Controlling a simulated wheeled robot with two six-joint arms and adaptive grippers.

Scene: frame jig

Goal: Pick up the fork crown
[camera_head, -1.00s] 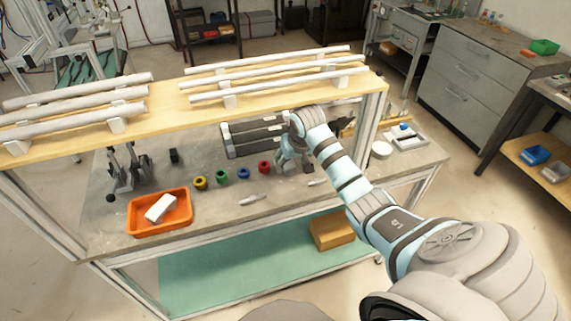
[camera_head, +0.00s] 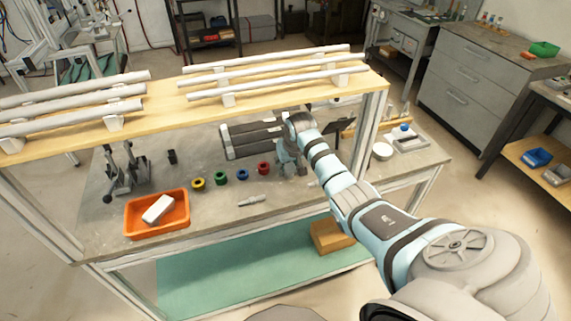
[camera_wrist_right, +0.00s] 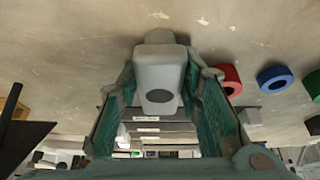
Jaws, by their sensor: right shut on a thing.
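The fork crown (camera_wrist_right: 160,75) is a light grey block with a rounded end and a dark oval opening. In the right wrist view it sits between the two green finger pads of my right gripper (camera_wrist_right: 160,95), which is shut on it. In the head view my right gripper (camera_head: 291,163) is low over the bench, right of the red ring, and mostly hides the crown. I cannot tell whether the crown touches the bench. My left gripper is not in view.
Red (camera_head: 263,168), blue (camera_head: 242,174), green (camera_head: 221,176) and yellow (camera_head: 198,184) rings stand left of my gripper. An orange tray (camera_head: 180,221) holds a white block. A wooden shelf (camera_head: 165,112) with pale tubes spans above the bench.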

